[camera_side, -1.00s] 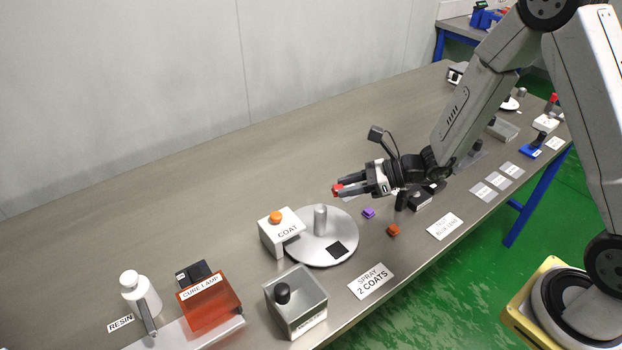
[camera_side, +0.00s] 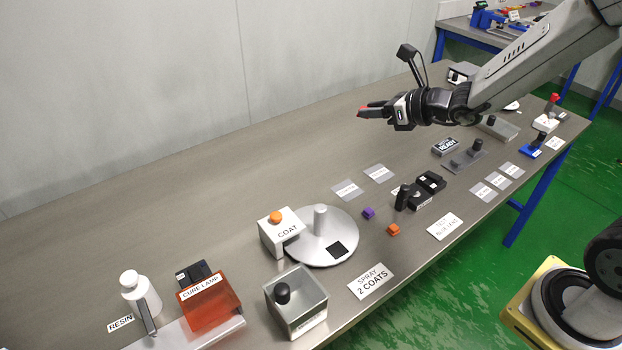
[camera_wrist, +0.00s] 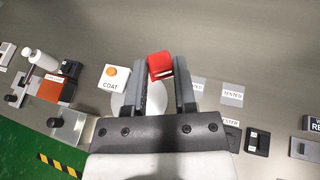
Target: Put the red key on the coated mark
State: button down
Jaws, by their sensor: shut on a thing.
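The red key (camera_wrist: 160,64) is a small red block held at the fingertips of my gripper (camera_wrist: 163,82). In the side view, the red key (camera_side: 361,112) shows at the left end of my gripper (camera_side: 373,111), high above the table. Two pale square marks lie behind the purple block. The wrist view shows one mark reading TESTED (camera_wrist: 232,94). The other mark (camera_wrist: 198,86) is partly hidden by the right finger and its word is not readable; in the side view this mark (camera_side: 347,190) is bare, its lettering too small to read.
The COAT box (camera_side: 280,236) with an orange button stands beside a round plate (camera_side: 312,252) with a grey post. Purple (camera_side: 369,213) and orange (camera_side: 393,230) blocks lie near it. The table behind the marks is clear.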

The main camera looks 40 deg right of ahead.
jog(key=shift+d, duration=0.1)
dwell(0.3)
jog(key=s+d+f+n+g+y, duration=0.2)
jog(key=f+n+y, duration=0.1)
jog(key=f, duration=0.4)
jog(key=s+d+f+n+g+y, duration=0.2)
jog(key=s+f+n+g+y, duration=0.1)
jog(key=f, duration=0.5)
jog(key=shift+d+n+y, duration=0.4)
jog(key=shift+n+y, duration=0.1)
jog(key=shift+n, duration=0.4)
jog(key=shift+f+n+g, duration=0.1)
jog(key=shift+n+g, duration=0.4)
jog(key=shift+w, duration=0.1)
